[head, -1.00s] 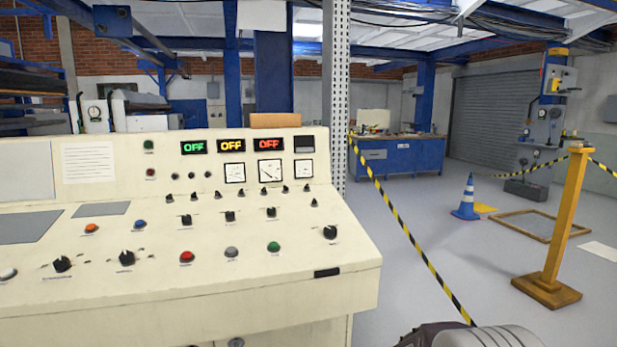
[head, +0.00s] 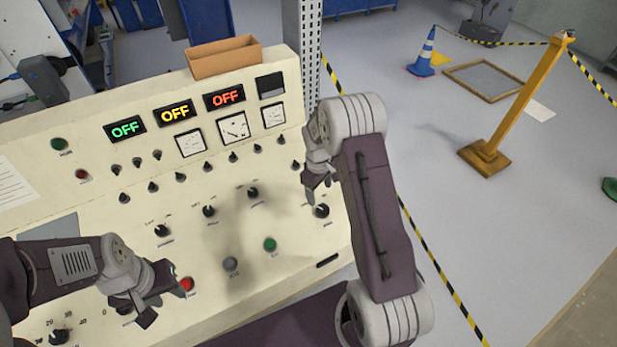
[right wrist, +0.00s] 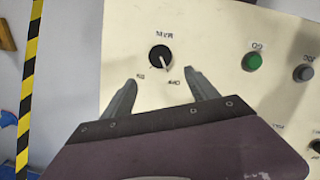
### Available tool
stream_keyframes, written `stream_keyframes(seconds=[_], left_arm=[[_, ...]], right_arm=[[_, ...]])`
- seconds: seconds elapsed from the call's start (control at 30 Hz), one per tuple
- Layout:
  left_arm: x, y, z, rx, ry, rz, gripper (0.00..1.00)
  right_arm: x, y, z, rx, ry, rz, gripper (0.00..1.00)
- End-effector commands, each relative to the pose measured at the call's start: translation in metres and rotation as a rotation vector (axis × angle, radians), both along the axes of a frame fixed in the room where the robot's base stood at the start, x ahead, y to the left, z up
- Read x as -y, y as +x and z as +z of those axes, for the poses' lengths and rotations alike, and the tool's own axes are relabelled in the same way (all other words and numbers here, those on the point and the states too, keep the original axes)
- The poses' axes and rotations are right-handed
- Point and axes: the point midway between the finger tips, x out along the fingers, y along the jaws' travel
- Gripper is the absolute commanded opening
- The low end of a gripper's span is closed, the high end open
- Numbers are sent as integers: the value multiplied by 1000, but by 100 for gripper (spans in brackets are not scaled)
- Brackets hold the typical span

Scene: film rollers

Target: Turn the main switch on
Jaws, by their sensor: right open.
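The main switch is a black rotary knob (head: 321,210) at the right end of the cream control panel (head: 290,225). In the right wrist view the knob (right wrist: 160,57) has a label that seems to read MAIN. Its white mark points to the lower right, towards what looks like an OFF label. My right gripper (head: 318,192) is open and empty, just above and behind the knob; in the right wrist view its two fingers (right wrist: 163,82) are spread just short of it. My left gripper (head: 163,302) hovers over the front left of the panel by a red button, its fingers looking apart.
Green (head: 125,127), yellow (head: 175,113) and red (head: 225,97) displays all read OFF. A green button (head: 270,244) and a grey button (head: 230,264) sit left of the switch.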

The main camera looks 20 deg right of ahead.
Motion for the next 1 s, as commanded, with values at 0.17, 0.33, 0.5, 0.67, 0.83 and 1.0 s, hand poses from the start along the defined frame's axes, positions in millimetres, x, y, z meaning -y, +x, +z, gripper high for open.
stream_keyframes(seconds=[0.17, 0.33, 0.5, 0.67, 0.83, 1.0], left_arm=[[0, -1, 1, -1, 0, 0, 36], [0, 0, 11, -1, 0, 0, 36], [0, 0, 18, 0, 0, 0, 36], [0, 0, 20, 0, 0, 0, 36], [0, 0, 19, 0, 0, 0, 36], [0, 0, 19, 0, 0, 0, 36]], right_arm=[[1, 0, -11, -2, 0, -1, 68], [3, -1, -45, -6, 1, -1, 68], [6, 1, -76, -3, 1, -2, 68], [7, 2, -91, -1, 1, -2, 68], [7, 2, -93, 0, 0, -2, 68], [7, 2, -93, 0, 0, -2, 43]])
